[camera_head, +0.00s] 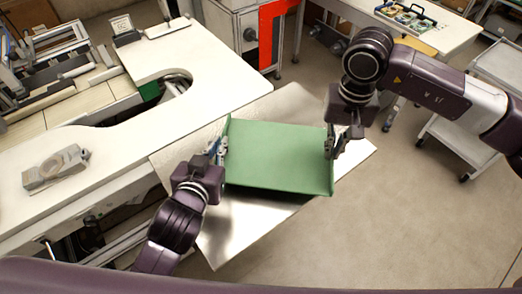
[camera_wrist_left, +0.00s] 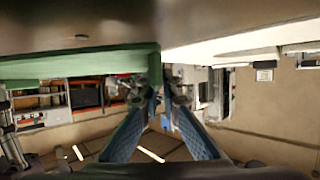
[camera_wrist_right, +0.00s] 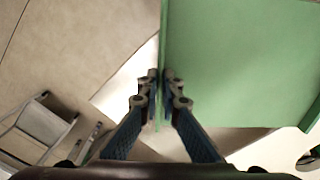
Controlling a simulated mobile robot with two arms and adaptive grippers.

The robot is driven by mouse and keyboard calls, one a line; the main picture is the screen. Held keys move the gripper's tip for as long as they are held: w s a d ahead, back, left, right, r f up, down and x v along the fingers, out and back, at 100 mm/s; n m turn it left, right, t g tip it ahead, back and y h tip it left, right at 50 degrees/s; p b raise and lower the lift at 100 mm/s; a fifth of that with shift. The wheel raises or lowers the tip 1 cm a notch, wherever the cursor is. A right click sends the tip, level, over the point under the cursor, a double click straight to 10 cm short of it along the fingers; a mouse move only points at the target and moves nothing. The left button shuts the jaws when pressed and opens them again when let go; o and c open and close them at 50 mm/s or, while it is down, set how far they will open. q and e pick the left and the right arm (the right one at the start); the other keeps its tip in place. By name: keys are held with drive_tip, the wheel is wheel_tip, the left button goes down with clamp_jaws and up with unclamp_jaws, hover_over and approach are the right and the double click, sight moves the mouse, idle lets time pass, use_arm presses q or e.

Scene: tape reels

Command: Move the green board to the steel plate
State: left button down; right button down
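The green board (camera_head: 278,157) is a flat tray with low raised side edges. In the head view it is over the steel plate (camera_head: 235,232), and a dark shadow shows on the plate below its near edge. My left gripper (camera_head: 221,150) is at the board's left edge, its fingers close together; its wrist view shows the green board (camera_wrist_left: 75,62) beside the fingertips (camera_wrist_left: 160,90). My right gripper (camera_head: 331,148) is at the right edge. In the right wrist view its fingertips (camera_wrist_right: 160,80) are shut on the board's thin raised edge. Whether the board touches the plate is unclear.
A white curved worktop (camera_head: 130,125) is at the left, with a grey device (camera_head: 55,168) on it. A red and white machine (camera_head: 270,35) stands behind. A white table (camera_head: 440,30) and a grey cart (camera_head: 465,140) are at the right. Floor at the lower right is clear.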

sight(330, 160)
use_arm(q)
drive_tip(key=shift+w+d, duration=0.1)
use_arm(e)
drive_tip(key=shift+w+d, duration=0.1)
use_arm(q)
drive_tip(key=shift+f, duration=0.15)
use_arm(e)
drive_tip(key=shift+f, duration=0.2)
